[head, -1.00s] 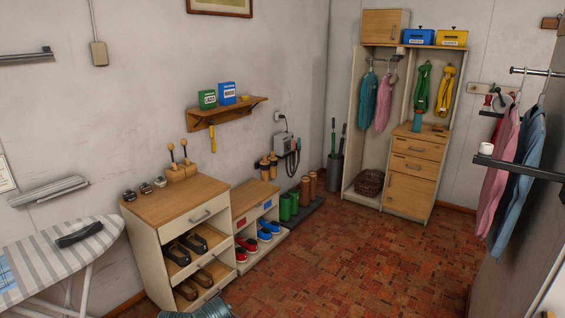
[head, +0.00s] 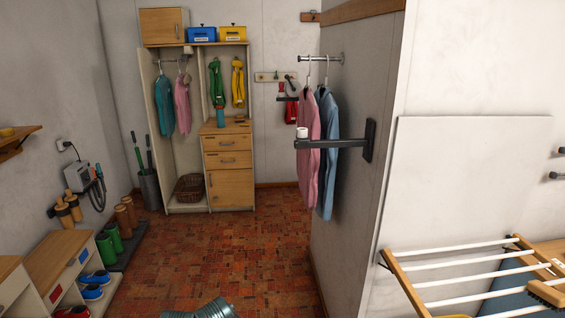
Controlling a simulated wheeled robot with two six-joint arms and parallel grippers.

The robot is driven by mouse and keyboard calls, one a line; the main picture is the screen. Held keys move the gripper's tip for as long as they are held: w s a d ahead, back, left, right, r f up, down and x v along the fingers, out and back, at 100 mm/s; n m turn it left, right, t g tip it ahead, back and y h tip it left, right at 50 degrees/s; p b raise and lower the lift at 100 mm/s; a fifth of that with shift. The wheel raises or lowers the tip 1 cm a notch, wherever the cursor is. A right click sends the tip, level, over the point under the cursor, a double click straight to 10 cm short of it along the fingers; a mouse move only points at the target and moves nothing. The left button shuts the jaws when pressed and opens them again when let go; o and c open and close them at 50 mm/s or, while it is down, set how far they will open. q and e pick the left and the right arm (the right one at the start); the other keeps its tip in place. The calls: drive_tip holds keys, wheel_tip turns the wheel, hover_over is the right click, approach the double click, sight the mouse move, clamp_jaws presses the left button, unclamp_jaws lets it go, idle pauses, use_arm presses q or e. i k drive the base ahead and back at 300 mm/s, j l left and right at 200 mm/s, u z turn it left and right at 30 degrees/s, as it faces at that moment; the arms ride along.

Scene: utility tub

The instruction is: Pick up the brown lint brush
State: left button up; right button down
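No object is clearly a brown lint brush. A brush-like thing with a light brown wooden back and dark bristles (head: 547,292) lies at the lower right edge, by the drying rack, partly cut off by the frame. A small brown item (head: 240,118) lies on top of the wooden drawer cabinet (head: 228,160) at the back, too small to identify.
A drying rack (head: 455,282) with white bars fills the lower right. A wall (head: 350,180) with hanging shirts juts out at centre. Shoe shelves (head: 60,262) and green boots (head: 108,246) stand at left.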

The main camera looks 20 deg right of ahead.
sight(554, 299)
drive_tip(key=i+z, duration=0.1)
drive_tip(key=z, duration=0.3)
drive_tip(key=i+j+z, duration=0.1)
drive_tip(key=z, duration=0.7)
drive_tip(key=i+j+z, duration=0.1)
drive_tip(key=z, duration=0.3)
drive_tip(key=j+z, duration=0.2)
drive_tip(key=z, duration=0.2)
drive_tip(key=i+j+z, duration=0.1)
drive_tip(key=z, duration=0.35)
drive_tip(key=i+j+z, duration=0.15)
drive_tip(key=z, duration=0.3)
drive_tip(key=i+j+z, duration=0.1)
drive_tip(key=j+z, duration=0.15)
drive_tip(key=z, duration=0.2)
drive_tip(key=j+z, duration=0.25)
drive_tip(key=z, duration=0.2)
